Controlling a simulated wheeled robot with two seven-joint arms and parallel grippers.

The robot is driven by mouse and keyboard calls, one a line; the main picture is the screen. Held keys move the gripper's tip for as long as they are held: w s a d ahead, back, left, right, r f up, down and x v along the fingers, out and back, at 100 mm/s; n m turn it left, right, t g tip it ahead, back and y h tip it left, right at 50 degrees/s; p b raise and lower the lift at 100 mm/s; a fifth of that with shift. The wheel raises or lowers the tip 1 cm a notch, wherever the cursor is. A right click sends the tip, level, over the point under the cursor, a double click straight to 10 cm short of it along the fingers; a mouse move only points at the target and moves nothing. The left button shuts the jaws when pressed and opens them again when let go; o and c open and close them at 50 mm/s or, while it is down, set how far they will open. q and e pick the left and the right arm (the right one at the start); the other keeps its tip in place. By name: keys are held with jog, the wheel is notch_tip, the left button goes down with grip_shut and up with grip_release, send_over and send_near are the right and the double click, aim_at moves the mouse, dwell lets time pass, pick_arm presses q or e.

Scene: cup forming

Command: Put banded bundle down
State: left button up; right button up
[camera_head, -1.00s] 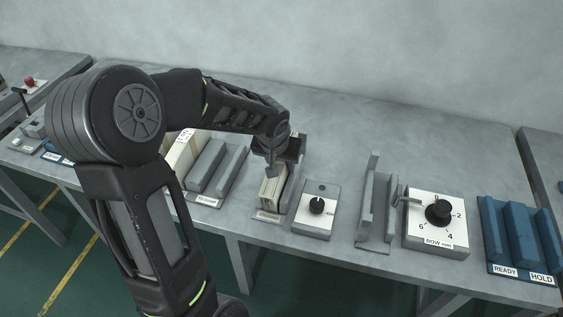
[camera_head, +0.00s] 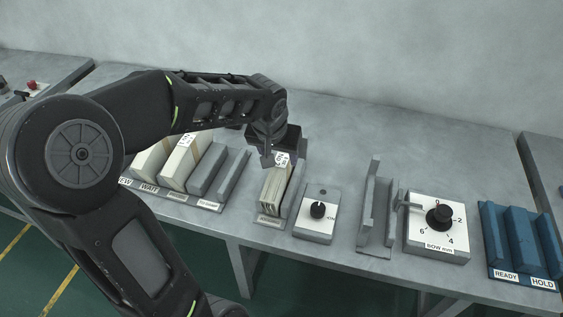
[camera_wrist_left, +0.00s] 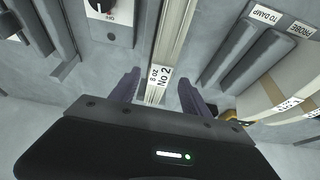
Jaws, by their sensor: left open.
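The banded bundle (camera_head: 272,192) is a pale stack standing on edge in a grey holder (camera_head: 268,222) at the front middle of the bench. In the left wrist view the bundle (camera_wrist_left: 171,45) carries a white label reading "8 oz No 2". My left gripper (camera_head: 268,160) is open at the top back end of the bundle. Its two dark fingers (camera_wrist_left: 160,92) are spread on either side of the labelled end, with gaps showing. I cannot tell how far above the bundle they are. My right gripper is not in view.
Left of the holder is a rack (camera_head: 208,204) with other pale bundles (camera_head: 182,163) and empty grey slots. To the right stand a small knob box (camera_head: 315,225), a grey upright fixture (camera_head: 376,205), a "BOW mm" dial box (camera_head: 438,222) and a blue READY/HOLD rack (camera_head: 515,245).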

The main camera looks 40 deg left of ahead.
pick_arm(q)
jog(key=v, duration=0.4)
jog(key=shift+s+r, duration=0.15)
jog(key=shift+r, duration=0.05)
jog(key=shift+o, duration=0.3)
dwell(2.3)
